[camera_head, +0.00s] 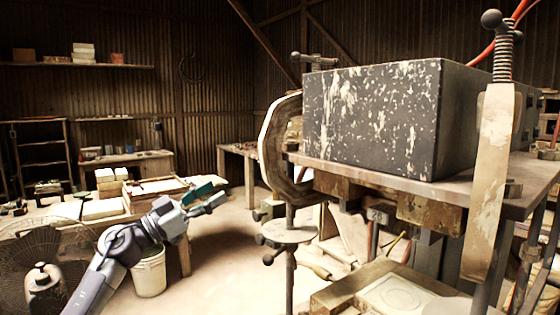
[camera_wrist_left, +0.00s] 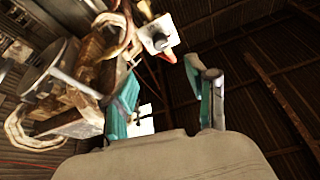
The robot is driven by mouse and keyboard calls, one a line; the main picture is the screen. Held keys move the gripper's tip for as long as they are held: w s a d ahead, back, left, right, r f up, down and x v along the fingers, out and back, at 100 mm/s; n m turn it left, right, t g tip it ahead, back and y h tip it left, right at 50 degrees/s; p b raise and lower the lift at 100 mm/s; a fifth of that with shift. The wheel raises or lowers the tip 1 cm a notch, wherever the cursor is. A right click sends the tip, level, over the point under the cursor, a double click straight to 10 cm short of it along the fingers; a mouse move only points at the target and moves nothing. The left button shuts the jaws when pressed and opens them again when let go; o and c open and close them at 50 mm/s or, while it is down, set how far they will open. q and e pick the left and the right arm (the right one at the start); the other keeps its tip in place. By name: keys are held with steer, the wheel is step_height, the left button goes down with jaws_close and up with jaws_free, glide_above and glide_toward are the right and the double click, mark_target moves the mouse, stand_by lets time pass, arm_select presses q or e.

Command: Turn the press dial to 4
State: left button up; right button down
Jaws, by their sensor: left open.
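The press stands at the right in the head view, with a large dark speckled block (camera_head: 375,115) on its table (camera_head: 420,182). A white square plate with a dark round knob (camera_wrist_left: 157,38) shows beyond my fingers in the left wrist view; it may be the dial. Its markings are too small to read. I cannot make out the dial in the head view. My left gripper (camera_head: 213,196) is open and empty, left of the press and clearly apart from it. Its teal-padded fingers (camera_wrist_left: 165,74) also show in the left wrist view. My right gripper is not in view.
A round-topped metal stand (camera_head: 288,234) and a curved frame (camera_head: 277,150) are at the press's left side. A long handle (camera_head: 489,185) hangs at its front right. A white bucket (camera_head: 149,273) and workbench (camera_head: 185,258) are near my left arm. Floor between bench and press is clear.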

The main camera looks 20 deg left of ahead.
arm_select(q)
steer(key=p+x, duration=0.4)
steer(key=x, duration=0.9)
steer(key=shift+r+p, duration=0.25)
steer(key=shift+p, duration=0.15)
steer(key=shift+d, duration=0.1)
jaws_close()
